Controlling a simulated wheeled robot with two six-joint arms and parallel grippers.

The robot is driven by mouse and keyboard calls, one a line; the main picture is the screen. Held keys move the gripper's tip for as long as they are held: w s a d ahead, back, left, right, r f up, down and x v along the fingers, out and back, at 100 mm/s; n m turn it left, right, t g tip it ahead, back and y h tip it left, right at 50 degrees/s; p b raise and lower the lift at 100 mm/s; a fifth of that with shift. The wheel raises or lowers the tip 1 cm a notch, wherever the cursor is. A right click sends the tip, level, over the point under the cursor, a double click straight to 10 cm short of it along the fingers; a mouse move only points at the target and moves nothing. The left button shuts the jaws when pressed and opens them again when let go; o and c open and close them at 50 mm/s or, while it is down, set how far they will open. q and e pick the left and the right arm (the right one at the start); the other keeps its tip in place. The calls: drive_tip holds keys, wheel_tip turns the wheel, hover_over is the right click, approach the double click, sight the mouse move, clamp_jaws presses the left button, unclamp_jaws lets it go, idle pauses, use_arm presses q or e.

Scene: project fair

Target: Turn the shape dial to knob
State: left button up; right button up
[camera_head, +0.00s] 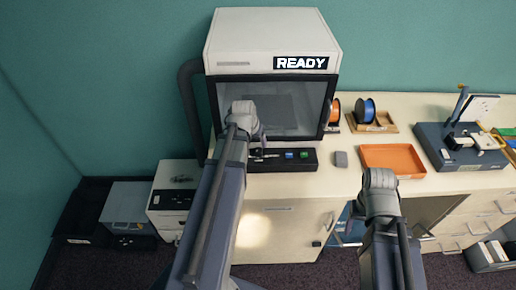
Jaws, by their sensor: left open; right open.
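A white 3D printer (270,38) with a READY sign (301,63) stands on the counter against the wall. Its dark control panel (285,163) below the window carries a blue button (289,155) and a green button (304,155). The shape dial cannot be made out; my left arm covers the panel's left part. My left gripper (250,120) is open, in front of the printer window and just above the panel's left end. My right gripper (380,190) is open and empty in front of the counter edge, below the orange tray.
A dark bench device (462,155) is further right. Low cabinets (171,194) stand at left on the floor.

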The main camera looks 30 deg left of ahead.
sight(259, 150)
use_arm(q)
drive_tip(key=shift+f, duration=0.15)
drive_tip(key=b+x, duration=0.7)
drive_tip(key=shift+w+f, duration=0.15)
drive_tip(key=shift+f, duration=0.2)
drive_tip(key=shift+d, duration=0.1)
drive_tip(key=shift+r, duration=0.1)
clamp_jaws()
